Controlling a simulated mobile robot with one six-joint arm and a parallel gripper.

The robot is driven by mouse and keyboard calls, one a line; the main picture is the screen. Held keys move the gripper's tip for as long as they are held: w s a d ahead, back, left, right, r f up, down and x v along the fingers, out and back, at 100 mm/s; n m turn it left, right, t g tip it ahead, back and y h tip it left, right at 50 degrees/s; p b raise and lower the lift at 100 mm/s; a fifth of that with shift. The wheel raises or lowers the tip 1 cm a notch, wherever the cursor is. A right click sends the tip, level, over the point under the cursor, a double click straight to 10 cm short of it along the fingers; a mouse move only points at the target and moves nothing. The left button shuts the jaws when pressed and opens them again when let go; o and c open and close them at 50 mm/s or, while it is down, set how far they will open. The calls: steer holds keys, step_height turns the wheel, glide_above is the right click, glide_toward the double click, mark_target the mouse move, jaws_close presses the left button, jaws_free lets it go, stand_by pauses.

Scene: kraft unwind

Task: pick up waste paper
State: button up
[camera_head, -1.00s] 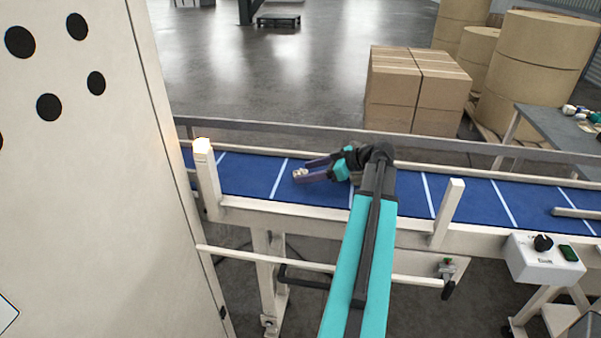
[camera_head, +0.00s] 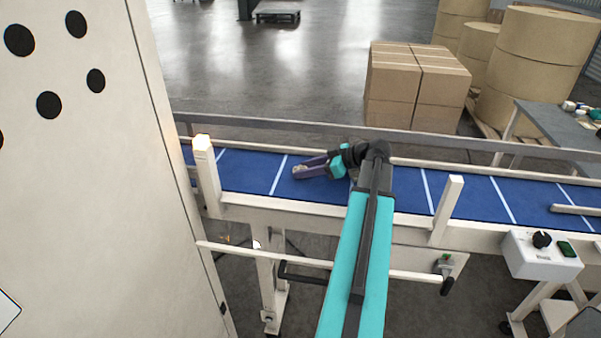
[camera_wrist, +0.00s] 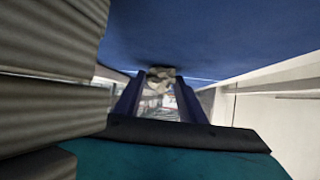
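A piece of waste paper, crumpled and pale grey-beige, shows in the wrist view (camera_wrist: 160,76) between the tips of my gripper's two dark purple fingers. My gripper (camera_wrist: 160,82) is shut on it, with a finger against each side. In the head view my gripper (camera_head: 298,170) lies low over the blue conveyor belt (camera_head: 245,174), pointing left. There the fingers largely hide the paper. I cannot tell whether the paper still touches the belt.
A white machine cabinet (camera_head: 75,190) stands at the left. Rails and posts edge the belt, with a lit post (camera_head: 203,145) near the cabinet. A control box (camera_head: 541,257) is at the front right. Boxes (camera_head: 418,85) and paper rolls (camera_head: 535,65) stand behind.

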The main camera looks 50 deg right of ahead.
steer(key=shift+r, duration=0.15)
steer(key=shift+c, duration=0.2)
stand_by(0.3)
steer(key=shift+r+b, duration=1)
steer(key=shift+r, duration=0.55)
steer(key=s+a+b, duration=0.1)
steer(key=s, duration=0.3)
steer(key=s+a+b, duration=0.2)
steer(key=s, duration=0.3)
steer(key=s+a+r+b, duration=0.1)
steer(key=s+a, duration=0.1)
steer(key=s, duration=0.2)
steer(key=shift+s+r, duration=0.1)
steer(key=shift+s, duration=0.1)
steer(key=shift+s+a+r+b, duration=0.1)
steer(key=shift+s+a+b, duration=0.1)
steer(key=shift+s, duration=0.25)
steer(key=shift+s+a+r+b, duration=0.1)
steer(key=shift+s+b, duration=0.05)
steer(key=shift+s, duration=0.25)
steer(key=shift+w, duration=0.15)
